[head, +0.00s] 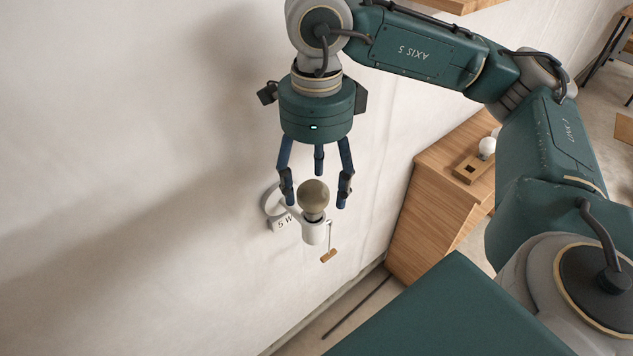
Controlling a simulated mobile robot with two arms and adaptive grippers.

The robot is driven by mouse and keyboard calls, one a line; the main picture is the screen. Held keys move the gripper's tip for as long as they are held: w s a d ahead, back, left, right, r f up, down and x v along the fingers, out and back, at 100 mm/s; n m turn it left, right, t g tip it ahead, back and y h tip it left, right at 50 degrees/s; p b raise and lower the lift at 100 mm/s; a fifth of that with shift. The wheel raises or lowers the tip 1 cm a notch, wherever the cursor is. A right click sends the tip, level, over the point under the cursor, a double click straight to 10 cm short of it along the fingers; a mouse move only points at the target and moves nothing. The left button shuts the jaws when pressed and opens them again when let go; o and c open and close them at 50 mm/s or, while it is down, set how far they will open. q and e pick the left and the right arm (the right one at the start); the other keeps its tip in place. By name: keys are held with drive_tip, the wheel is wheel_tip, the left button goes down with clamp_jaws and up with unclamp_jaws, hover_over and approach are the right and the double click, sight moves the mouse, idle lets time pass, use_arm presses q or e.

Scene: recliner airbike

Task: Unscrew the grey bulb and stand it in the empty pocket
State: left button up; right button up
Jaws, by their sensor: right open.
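The grey bulb (314,195) sits upright in the white socket (314,232) of a wall lamp (275,200). My right gripper (316,200) is above and around the bulb, with its fingers pointing down and spread open. The bulb's glass is between the fingers, with visible gaps on its left and right. A wooden block (469,170) on the cabinet at the right has a dark empty pocket (471,168). A white bulb (487,148) stands at the block's far end. My left gripper is out of view.
A small "5 W" tag (283,223) is beside the lamp mount. A wooden pull (328,256) hangs by the socket. The wooden cabinet (425,220) stands against the pale wall (130,200), partly behind my right arm. Open space lies left of the lamp.

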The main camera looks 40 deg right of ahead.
sight(313, 200)
drive_tip(key=m, duration=0.4)
drive_tip(key=shift+a+f+m+b, duration=0.1)
drive_tip(key=shift+a+m+b, duration=0.1)
drive_tip(key=shift+m+b, duration=0.15)
drive_tip(key=m, duration=0.4)
drive_tip(key=shift+s, duration=0.1)
drive_tip(key=m, duration=0.4)
drive_tip(key=shift+a+b, duration=0.15)
drive_tip(key=shift+b, duration=0.2)
drive_tip(key=m, duration=0.4)
drive_tip(key=shift+m, duration=0.25)
drive_tip(key=shift+f+b, duration=1.65)
drive_tip(key=shift+f, duration=0.1)
